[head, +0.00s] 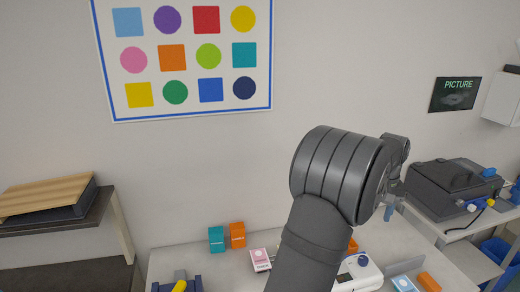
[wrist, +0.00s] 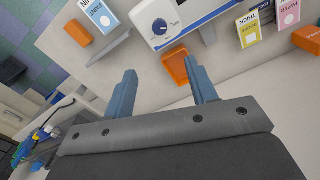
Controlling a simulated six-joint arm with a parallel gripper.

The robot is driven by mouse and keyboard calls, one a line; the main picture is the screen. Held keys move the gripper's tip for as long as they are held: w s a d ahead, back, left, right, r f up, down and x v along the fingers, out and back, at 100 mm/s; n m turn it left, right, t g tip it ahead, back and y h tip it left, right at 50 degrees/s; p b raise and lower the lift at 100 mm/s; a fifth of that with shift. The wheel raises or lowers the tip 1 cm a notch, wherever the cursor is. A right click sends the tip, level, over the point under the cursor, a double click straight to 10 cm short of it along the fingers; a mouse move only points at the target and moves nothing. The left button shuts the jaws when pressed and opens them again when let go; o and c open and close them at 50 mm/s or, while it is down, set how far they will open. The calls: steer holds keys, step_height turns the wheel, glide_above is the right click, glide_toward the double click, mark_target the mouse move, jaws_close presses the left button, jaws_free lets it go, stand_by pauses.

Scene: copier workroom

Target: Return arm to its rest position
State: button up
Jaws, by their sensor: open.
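My gripper (wrist: 161,96) is open in the wrist view, with its two blue-grey fingers apart and nothing between the tips. In the head view my dark grey arm rises from the bottom centre and bends to the right. The end of my gripper (head: 389,212) shows small beyond it, above the right part of the worktable. Much of the gripper is hidden behind the arm there.
The worktable (head: 225,268) bears a teal box (head: 216,239), an orange box (head: 237,235), a pink box (head: 260,260) and a white device with a blue knob (head: 364,260). A black machine (head: 452,186) stands at right.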

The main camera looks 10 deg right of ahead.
mark_target(363, 258)
steer(key=shift+f, duration=0.1)
step_height(363, 258, down, 17)
steer(key=shift+f, duration=0.15)
stand_by(0.4)
steer(key=shift+f, duration=0.15)
steer(key=shift+m, duration=0.5)
steer(key=shift+r+m, duration=0.2)
steer(key=shift+m, duration=1)
steer(key=m, duration=0.9)
steer(key=shift+s, duration=0.1)
steer(key=shift+m, duration=2.5)
